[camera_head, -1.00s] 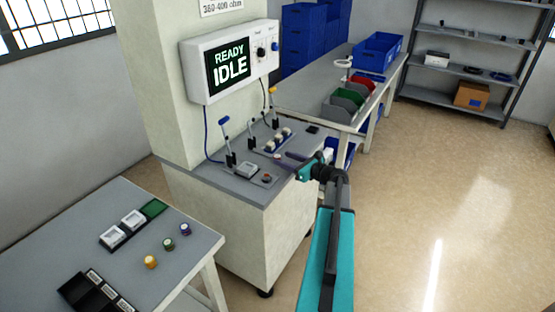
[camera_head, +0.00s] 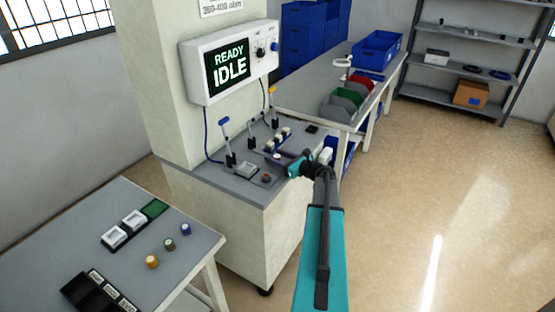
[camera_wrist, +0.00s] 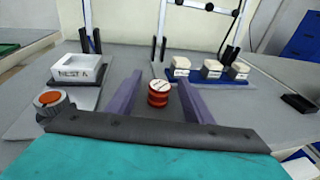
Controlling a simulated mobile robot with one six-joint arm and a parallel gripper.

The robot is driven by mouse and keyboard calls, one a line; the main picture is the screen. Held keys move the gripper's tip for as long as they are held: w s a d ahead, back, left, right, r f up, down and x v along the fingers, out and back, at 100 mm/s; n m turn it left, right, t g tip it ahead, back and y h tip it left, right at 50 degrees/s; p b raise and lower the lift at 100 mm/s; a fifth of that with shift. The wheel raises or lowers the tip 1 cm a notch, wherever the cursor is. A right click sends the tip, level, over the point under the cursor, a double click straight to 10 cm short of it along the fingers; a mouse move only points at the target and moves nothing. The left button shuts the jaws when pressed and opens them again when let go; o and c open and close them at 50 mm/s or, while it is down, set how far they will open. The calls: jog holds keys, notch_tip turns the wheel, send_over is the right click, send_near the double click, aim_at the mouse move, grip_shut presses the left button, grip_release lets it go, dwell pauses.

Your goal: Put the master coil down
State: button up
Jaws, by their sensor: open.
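A small red coil with a white top (camera_wrist: 158,93), which I take to be the master coil, stands upright on the grey bench top in the wrist view. My gripper (camera_wrist: 160,82) is open, with its two purple fingers on either side of the coil. I cannot tell whether either finger touches it. In the camera_head view my gripper (camera_head: 290,158) is low over the bench top in front of the pillar.
The white NEST A fixture (camera_wrist: 80,68) and an orange button (camera_wrist: 52,98) are at left. A blue rack (camera_wrist: 210,80) holding white-topped pieces is behind the right finger. A dark tray (camera_wrist: 300,102) lies farther right. Upright levers stand behind. The display (camera_head: 230,62) reads READY IDLE.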

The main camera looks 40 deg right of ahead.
aim_at(277, 156)
grip_shut()
jog(key=shift+r, duration=0.1)
jog(key=shift+r+b, duration=0.35)
jog(key=shift+r, duration=1.3)
jog(key=s+a+r+b, duration=0.1)
jog(key=s+a+b, duration=0.1)
jog(key=s, duration=1.4)
jog(key=shift+r+b, duration=0.25)
jog(key=shift+b, duration=0.05)
